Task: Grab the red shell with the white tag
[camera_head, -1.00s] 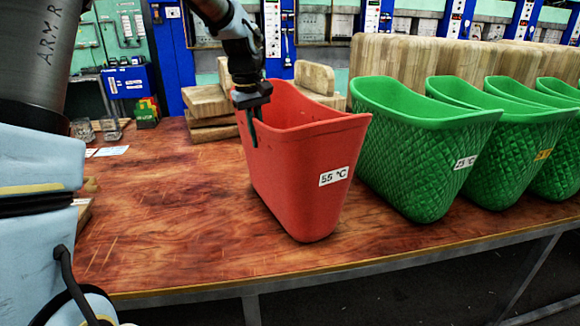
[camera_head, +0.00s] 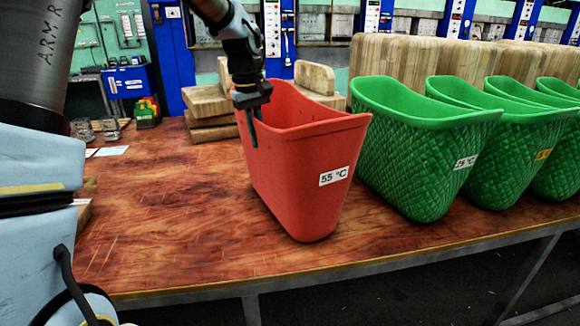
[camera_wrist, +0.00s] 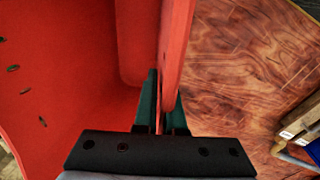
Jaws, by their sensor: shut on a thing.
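The red shell (camera_head: 296,165) stands upright on the wooden table, with a white tag (camera_head: 333,176) reading 55 °C on its front side. My gripper (camera_head: 251,128) is at the shell's left rim, pointing down. In the wrist view my gripper (camera_wrist: 161,115) has one finger on each side of the red shell's wall (camera_wrist: 176,50) and is shut on it.
Several green shells (camera_head: 415,150) stand in a row to the right, the first close to the red one. Wooden blocks (camera_head: 208,105) are stacked behind. A small green and yellow object (camera_head: 147,112) sits at the back left. The table (camera_head: 170,220) is clear at the front left.

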